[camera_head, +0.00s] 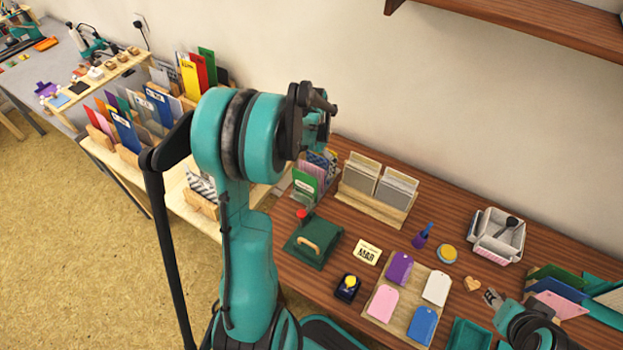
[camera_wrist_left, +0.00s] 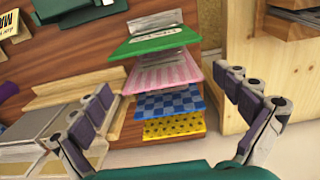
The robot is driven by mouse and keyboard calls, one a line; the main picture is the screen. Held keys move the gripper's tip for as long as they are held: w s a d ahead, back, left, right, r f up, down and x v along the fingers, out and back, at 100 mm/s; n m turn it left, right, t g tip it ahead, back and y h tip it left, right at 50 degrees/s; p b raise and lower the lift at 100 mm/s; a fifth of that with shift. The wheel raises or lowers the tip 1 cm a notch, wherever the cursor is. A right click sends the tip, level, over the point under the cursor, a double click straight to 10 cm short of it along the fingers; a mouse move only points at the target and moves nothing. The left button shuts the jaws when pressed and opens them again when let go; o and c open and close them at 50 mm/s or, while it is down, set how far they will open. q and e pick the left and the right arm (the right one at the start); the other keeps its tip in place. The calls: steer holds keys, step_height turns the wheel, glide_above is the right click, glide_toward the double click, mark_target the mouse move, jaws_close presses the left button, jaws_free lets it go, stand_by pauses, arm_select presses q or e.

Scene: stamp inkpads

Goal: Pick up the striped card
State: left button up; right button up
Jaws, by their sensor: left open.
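The striped card (camera_wrist_left: 165,73), pink with pale stripes, stands in a row of cards in the left wrist view. It is between a green card (camera_wrist_left: 155,40) and a blue checked card (camera_wrist_left: 170,103), with a yellow dotted card (camera_wrist_left: 173,126) beyond. In the head view the row stands at the table's left end, partly hidden by my left arm. My left gripper (camera_wrist_left: 168,88) is open, its fingers on either side of the row, with nothing between them. My right gripper (camera_head: 493,298) is at the lower right of the head view; its jaw opening is unclear.
A wooden holder with grey cards (camera_head: 375,203) stands beside the row. A wooden shelf unit (camera_wrist_left: 243,70) stands at the wrist view's right. A green box with a wooden handle (camera_head: 314,241) and a board of coloured tags (camera_head: 385,325) lie on the table.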

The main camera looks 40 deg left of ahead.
arm_select(q)
step_height(320, 180, down, 6)
steer(key=b, duration=0.2)
steer(key=shift+w+a+r+b, duration=0.1)
steer(key=shift+a+r+b, duration=0.05)
steer(key=shift+r+b, duration=0.15)
steer(key=c, duration=0.8)
